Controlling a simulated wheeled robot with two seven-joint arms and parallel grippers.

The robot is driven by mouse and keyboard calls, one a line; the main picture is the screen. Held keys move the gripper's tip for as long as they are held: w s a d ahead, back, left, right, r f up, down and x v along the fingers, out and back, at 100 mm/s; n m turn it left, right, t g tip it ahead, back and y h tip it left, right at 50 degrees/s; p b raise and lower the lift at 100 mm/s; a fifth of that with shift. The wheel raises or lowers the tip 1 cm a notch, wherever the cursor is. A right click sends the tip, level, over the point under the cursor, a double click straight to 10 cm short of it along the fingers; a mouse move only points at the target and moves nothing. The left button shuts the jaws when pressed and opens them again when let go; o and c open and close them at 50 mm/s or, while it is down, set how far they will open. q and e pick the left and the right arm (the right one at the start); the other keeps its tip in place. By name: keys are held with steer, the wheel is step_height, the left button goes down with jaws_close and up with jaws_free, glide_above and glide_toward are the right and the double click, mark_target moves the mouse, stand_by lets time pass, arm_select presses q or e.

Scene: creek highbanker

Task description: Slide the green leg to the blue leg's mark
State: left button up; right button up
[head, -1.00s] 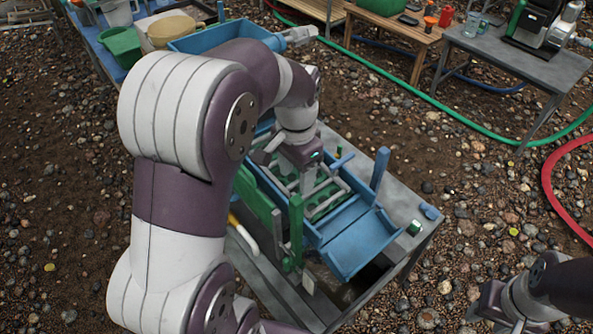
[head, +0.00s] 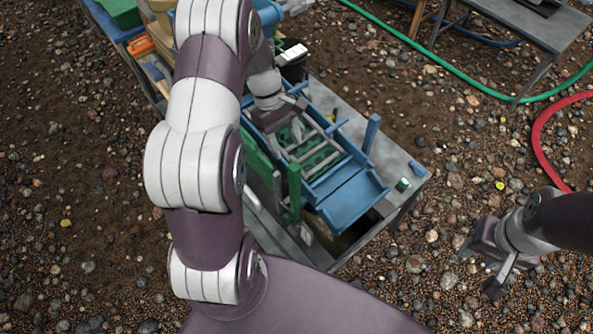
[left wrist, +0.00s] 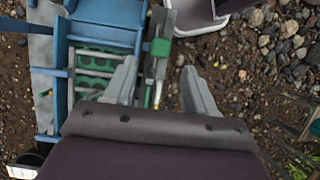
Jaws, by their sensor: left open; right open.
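The green leg (head: 293,190) is an upright green post at the near left side of the blue sluice (head: 352,200). The blue leg (head: 372,133) is an upright blue post on the sluice's far right side. My left gripper (head: 284,138) is over the sluice's upper part, behind the green leg. In the left wrist view its open fingers (left wrist: 160,82) are spread, with a grey bar and a green block (left wrist: 160,47) ahead, between and beyond them. I cannot tell contact. My right gripper (head: 482,267) is open and empty over gravel at right. No mark is clearly readable.
The sluice stands on a grey table (head: 345,105), where a small green piece (head: 402,184) lies near the right corner. A bench with a green tub (head: 122,12) is behind at left. Green and red hoses (head: 540,140) cross the gravel at right.

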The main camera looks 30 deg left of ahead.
mark_target(298, 181)
arm_select(q)
steer(key=p+x, duration=0.3)
steer(key=x, duration=0.7)
steer(key=shift+d+f, duration=0.1)
steer(key=shift+f, duration=0.25)
steer(key=shift+s+d+f, duration=0.15)
steer(key=shift+d+f, duration=0.05)
steer(key=shift+f, duration=0.05)
steer(key=shift+c, duration=0.3)
steer(key=shift+a, duration=0.1)
jaws_close()
